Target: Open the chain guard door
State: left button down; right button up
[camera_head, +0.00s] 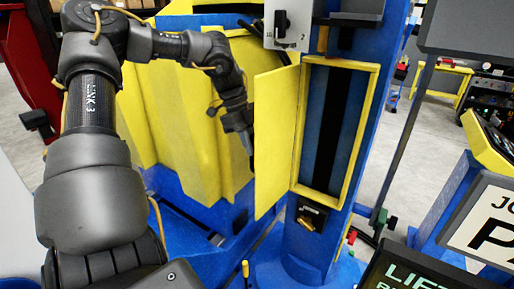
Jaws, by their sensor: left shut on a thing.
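The chain guard door (277,140) is a yellow panel on the blue column (388,75). It stands swung open to the left of its yellow frame (357,140), and the dark opening behind it shows. My left arm comes in from the left, and my left gripper (250,158) is at the door's free left edge. Its jaws are shut on the door there; the exact grip point is small and partly hidden behind the panel's edge. My right gripper is not in view.
A large yellow and blue machine body (185,130) stands behind my left arm. A grey switch box (289,24) is above the door. A small black box (312,214) sits below the opening. Signs and a dark screen (420,268) fill the lower right.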

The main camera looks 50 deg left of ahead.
pick_arm(q)
jog(key=w+a+m+g+p, duration=0.1)
jog(key=w+a+m+p, duration=0.1)
jog(key=a, duration=0.4)
jog(key=shift+a+m+p, duration=0.4)
jog(key=shift+m+p, duration=0.2)
jog(key=shift+p, duration=0.05)
jog(key=c, duration=1.9)
grip_release()
jog(key=shift+o, duration=0.9)
jog(key=shift+w+d, duration=0.2)
jog(key=shift+s+a, duration=0.1)
